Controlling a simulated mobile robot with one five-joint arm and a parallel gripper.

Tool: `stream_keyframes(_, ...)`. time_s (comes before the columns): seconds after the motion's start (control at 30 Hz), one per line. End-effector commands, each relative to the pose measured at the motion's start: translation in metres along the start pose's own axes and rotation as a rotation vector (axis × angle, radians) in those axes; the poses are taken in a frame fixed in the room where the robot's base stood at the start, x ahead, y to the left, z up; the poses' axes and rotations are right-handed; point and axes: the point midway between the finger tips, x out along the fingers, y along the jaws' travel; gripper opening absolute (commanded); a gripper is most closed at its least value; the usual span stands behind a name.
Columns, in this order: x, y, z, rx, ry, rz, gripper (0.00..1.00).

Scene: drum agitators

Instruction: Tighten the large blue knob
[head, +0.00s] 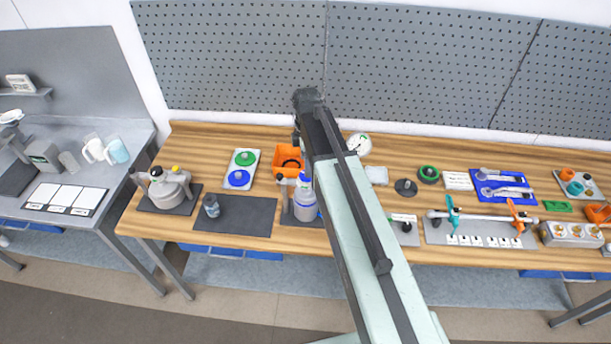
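A round blue knob (239,178) sits on the front half of a white plate (255,153) on the wooden bench, left of the middle. A round green knob (245,158) is behind it on the same plate. My arm reaches up from the lower right. Its dark end, with my gripper (297,138), is right of the plate and apart from the blue knob. The fingers are too small and dark to tell whether they are open or shut.
An orange bin (283,155) and a blue-capped bottle (304,203) stand right of the plate. A dark mat (250,215) with a small jar (211,205) lies in front, and a grey kettle-like vessel (168,187) stands left. A perforated panel (230,60) rises behind.

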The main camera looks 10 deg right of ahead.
Motion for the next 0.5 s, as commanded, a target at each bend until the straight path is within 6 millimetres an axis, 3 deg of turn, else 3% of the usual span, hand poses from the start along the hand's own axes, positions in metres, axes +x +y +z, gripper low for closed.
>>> stream_keyframes(0.03, 0.019, 0.000, 0.000, 0.000, 0.000, 0.000, 0.67)
stream_keyframes(0.2, 0.047, 0.000, -0.001, 0.000, 0.000, 0.000, 0.67)
stream_keyframes(0.5, 0.050, 0.000, -0.001, 0.000, 0.000, 0.000, 0.67)
